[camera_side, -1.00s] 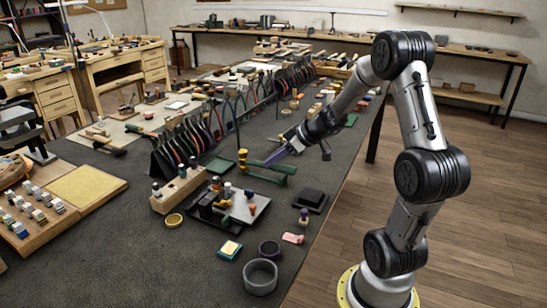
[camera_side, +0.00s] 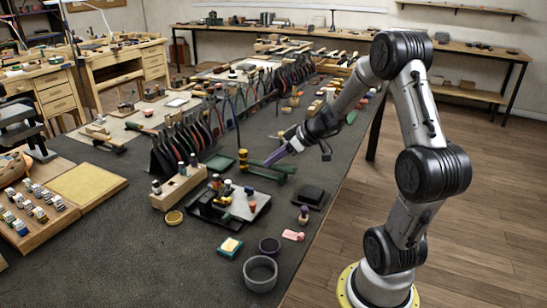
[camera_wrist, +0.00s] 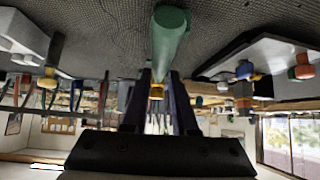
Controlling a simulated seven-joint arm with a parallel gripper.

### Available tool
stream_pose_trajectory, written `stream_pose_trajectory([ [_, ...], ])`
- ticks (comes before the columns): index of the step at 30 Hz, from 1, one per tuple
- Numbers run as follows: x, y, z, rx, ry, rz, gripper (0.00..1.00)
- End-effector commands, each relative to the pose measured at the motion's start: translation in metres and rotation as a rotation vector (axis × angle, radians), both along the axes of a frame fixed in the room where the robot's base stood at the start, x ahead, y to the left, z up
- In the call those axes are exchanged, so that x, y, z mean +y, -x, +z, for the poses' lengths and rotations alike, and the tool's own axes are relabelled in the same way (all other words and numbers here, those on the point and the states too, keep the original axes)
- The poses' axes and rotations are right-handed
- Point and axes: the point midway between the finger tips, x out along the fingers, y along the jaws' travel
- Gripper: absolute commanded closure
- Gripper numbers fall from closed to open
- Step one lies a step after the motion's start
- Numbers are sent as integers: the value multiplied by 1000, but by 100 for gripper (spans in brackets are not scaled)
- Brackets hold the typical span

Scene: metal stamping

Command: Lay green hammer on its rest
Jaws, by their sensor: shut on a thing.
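The green hammer shows in the side view as a green handle (camera_side: 284,168) with a yellow head (camera_side: 243,161), lying roughly level beyond the black tool stand. My gripper (camera_side: 275,157) is at the handle, its purple finger pointing down and left. In the wrist view the thick green handle (camera_wrist: 169,38) runs between the two dark fingers, with a yellow part (camera_wrist: 157,91) farther between them. My gripper is shut on the hammer. The rest cannot be told apart clearly from the dark and green shapes under the handle, and I cannot tell whether the hammer touches it.
A black stand with a metal plate (camera_side: 256,202) and coloured tools is in front of the hammer. A wooden block with punches (camera_side: 178,188) and a rack of pliers (camera_side: 180,145) stand to its left. A black block (camera_side: 308,195) is at right.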

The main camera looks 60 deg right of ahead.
Motion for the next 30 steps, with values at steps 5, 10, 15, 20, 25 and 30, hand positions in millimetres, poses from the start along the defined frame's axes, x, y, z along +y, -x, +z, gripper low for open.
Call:
stream_pose_trajectory([
  [5,-1,-1,0,-3,3,1,63],
  [10,0,0,-1,-2,2,1,38],
  [15,0,0,-1,-1,1,1,38],
  [20,-1,3,1,0,1,-1,38],
  [25,-3,20,18,-2,4,-3,38],
  [30,-5,39,37,-2,4,-3,38],
])
